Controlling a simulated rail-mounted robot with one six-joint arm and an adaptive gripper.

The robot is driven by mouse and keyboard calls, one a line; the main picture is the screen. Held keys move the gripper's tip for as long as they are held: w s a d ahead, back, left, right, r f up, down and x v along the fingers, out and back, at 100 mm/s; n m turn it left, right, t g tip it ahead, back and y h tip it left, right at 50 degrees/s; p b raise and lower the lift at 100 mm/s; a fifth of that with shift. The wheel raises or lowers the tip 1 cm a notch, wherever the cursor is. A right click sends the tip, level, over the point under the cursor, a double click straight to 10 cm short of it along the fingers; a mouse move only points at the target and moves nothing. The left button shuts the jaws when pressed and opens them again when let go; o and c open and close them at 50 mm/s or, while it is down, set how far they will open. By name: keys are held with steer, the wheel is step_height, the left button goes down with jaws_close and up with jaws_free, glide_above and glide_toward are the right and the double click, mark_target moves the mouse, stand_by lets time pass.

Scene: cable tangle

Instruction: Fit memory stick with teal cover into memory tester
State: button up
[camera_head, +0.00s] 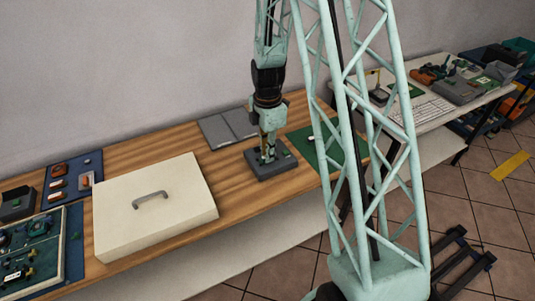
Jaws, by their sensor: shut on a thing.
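My gripper (268,152) points straight down over a dark grey block (284,166), which looks like the memory tester, on the wooden bench. The fingers are shut on a small piece, taken to be the memory stick with teal cover. The stick is mostly hidden by the fingers and too small to make out. The fingertips are at or just above the top of the block. I cannot tell whether the stick is seated in it.
A cream box lid with a grey handle (150,200) covers much of the bench to the left. A blue mat with small parts (75,162) and a parts tray (74,240) lie farther left. Grey plates (228,128) lie behind my gripper; a green mat (313,150) lies right.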

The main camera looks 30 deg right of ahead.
steer(key=o, duration=0.9)
steer(key=shift+r, duration=0.1)
steer(key=shift+r, duration=5.9)
steer(key=shift+r, duration=0.2)
steer(key=shift+r+p, duration=1.75)
steer(key=shift+r, duration=1.05)
